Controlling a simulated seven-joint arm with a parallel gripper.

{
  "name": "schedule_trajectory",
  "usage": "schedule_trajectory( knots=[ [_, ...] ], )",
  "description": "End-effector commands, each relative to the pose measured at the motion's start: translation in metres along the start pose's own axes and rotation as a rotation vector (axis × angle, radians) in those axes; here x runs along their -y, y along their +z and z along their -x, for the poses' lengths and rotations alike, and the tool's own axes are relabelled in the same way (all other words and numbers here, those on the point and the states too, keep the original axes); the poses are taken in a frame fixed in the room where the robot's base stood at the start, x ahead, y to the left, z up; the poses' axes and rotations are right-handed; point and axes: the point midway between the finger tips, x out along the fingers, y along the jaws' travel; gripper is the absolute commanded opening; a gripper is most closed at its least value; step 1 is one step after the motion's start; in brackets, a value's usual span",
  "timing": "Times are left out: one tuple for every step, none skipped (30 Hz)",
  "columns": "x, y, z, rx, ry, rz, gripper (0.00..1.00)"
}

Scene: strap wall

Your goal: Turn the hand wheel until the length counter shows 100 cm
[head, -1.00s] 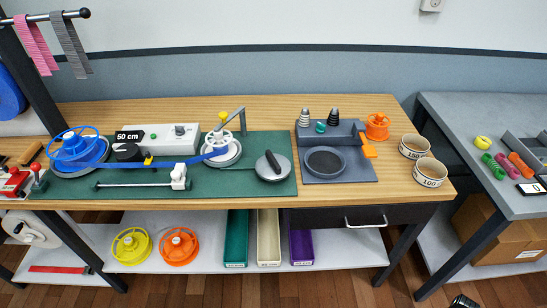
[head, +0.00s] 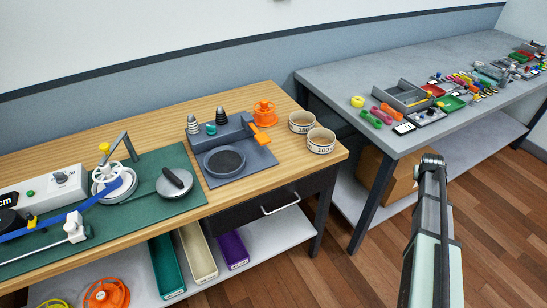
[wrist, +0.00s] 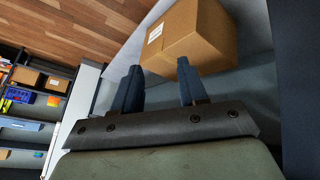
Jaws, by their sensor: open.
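My gripper (wrist: 159,68) is open and empty in the wrist view, apart from the wheel. It faces a cardboard box. In the head view my arm shows at the right, over the floor.
A grey tray (head: 262,160) holds a dark round pad. An orange reel (head: 264,113) and two labelled cups (head: 321,141) stand on the wooden bench's right end. A grey table (head: 380,80) bears several small parts. The cardboard box (head: 375,175) sits beneath it.

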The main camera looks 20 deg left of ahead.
Motion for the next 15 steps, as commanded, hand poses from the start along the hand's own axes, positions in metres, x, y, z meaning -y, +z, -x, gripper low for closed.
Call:
schedule_trajectory(
  knots=[
    [-0.013, -0.025, 0.006, -0.034, 0.015, -0.001, 0.43],
    [-0.02, -0.036, 0.01, -0.052, 0.023, -0.001, 0.43],
    [-0.029, -0.051, 0.016, -0.075, 0.035, 0.0, 0.43],
    [-0.036, -0.062, 0.02, -0.093, 0.043, 0.0, 0.43],
    [-0.043, -0.073, 0.025, -0.111, 0.052, 0.001, 0.43],
    [-0.051, -0.086, 0.031, -0.13, 0.062, 0.001, 0.43],
    [-0.056, -0.095, 0.036, -0.145, 0.069, 0.002, 0.43],
    [-0.062, -0.104, 0.041, -0.16, 0.077, 0.002, 0.43],
    [-0.068, -0.114, 0.046, -0.177, 0.085, 0.003, 0.43],
    [-0.073, -0.122, 0.05, -0.19, 0.091, 0.004, 0.43],
    [-0.077, -0.129, 0.054, -0.2, 0.097, 0.004, 0.43],
    [-0.083, -0.138, 0.059, -0.214, 0.105, 0.005, 0.43],
    [-0.087, -0.144, 0.063, -0.225, 0.11, 0.006, 0.43],
    [-0.091, -0.15, 0.067, -0.235, 0.115, 0.006, 0.43],
    [-0.095, -0.158, 0.072, -0.248, 0.121, 0.008, 0.43]
  ],
)
